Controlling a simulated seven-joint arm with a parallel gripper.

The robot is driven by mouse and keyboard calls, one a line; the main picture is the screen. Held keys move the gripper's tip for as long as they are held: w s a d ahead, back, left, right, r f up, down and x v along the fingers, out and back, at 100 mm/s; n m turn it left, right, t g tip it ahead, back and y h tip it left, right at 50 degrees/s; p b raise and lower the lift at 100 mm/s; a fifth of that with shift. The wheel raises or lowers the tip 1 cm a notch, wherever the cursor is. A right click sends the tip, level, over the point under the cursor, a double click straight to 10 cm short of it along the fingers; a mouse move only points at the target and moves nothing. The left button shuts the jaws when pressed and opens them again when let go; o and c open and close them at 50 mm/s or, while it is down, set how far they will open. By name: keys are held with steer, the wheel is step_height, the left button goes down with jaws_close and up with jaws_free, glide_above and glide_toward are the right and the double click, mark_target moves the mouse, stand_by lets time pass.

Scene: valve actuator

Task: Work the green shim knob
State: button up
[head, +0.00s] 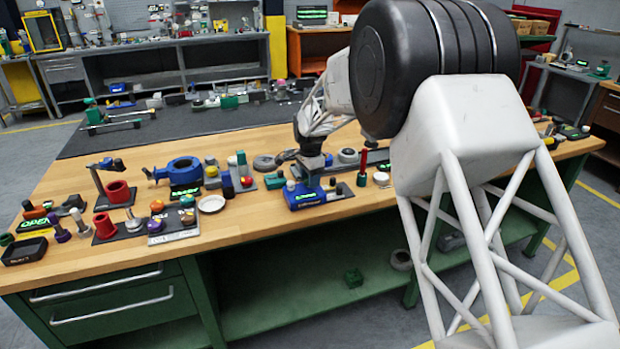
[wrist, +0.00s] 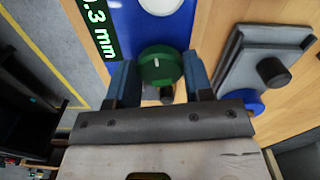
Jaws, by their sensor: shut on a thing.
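The green shim knob (wrist: 160,65) is round with a small white mark on its face, at the edge of a blue unit (wrist: 165,30) in the wrist view. The knob is hidden there.
A grey plate with a black knob (wrist: 273,71) lies close right of my gripper, with a blue round part (wrist: 252,102) beside it. Bare wood lies left of the unit.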

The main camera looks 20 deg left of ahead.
steer(key=o, duration=0.9)
steer(key=shift+r, duration=0.1)
steer(key=shift+r, duration=3.85)
